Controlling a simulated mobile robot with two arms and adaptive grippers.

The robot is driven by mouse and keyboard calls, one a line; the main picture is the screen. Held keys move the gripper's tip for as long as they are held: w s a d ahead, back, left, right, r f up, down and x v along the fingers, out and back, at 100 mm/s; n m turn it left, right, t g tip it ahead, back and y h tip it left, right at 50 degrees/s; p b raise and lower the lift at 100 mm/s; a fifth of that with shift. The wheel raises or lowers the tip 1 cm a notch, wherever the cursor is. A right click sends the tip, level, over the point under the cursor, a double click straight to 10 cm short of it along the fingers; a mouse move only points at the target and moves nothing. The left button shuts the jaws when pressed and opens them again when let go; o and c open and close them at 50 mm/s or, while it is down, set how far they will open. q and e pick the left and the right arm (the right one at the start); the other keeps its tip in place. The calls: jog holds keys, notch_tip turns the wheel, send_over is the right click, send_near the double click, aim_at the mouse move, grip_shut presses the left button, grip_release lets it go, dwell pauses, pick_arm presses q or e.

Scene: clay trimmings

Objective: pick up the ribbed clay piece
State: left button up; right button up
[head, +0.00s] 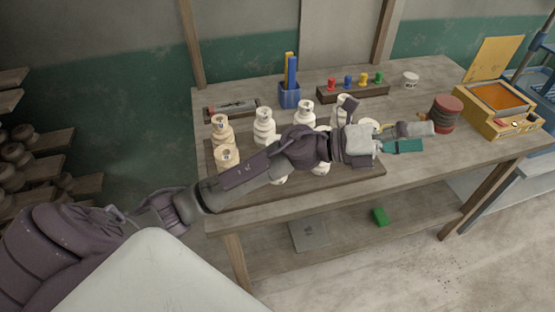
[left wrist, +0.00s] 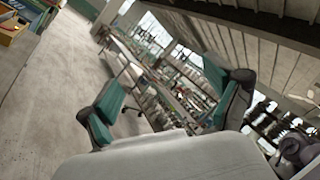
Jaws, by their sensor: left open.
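My left gripper (head: 428,137) is open and empty, just left of and nearer than this piece, seemingly above the table's front part. In the left wrist view the two teal-padded fingers (left wrist: 164,70) are spread apart, with only the distant room between them. The piece does not show clearly there. My right gripper is not in view.
Several pale bottle-like pieces (head: 264,124) stand on a dark board (head: 330,183), partly hidden by my left arm. Behind are a blue cup (head: 290,97) and a rack of coloured pegs (head: 354,91). A yellow box (head: 500,112) stands right of the ribbed piece. A green block (head: 379,217) lies below.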

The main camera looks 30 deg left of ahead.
pick_arm(q)
jog(key=a+f+m+g+y, duration=0.6)
jog(key=f+m+g+y, duration=0.15)
jog(key=m, duration=0.35)
jog(key=a+r+g+y, duration=0.25)
jog(key=a+y, duration=0.95)
jog(key=a, duration=1.1)
notch_tip(320, 180, down, 13)
jog(key=t+p, duration=0.1)
jog(key=p, duration=0.3)
jog(key=shift+a+p, duration=0.2)
jog(key=shift+p, duration=0.1)
jog(key=shift+f, duration=0.1)
jog(key=c, duration=1.7)
jog(key=shift+w, duration=0.1)
grip_shut()
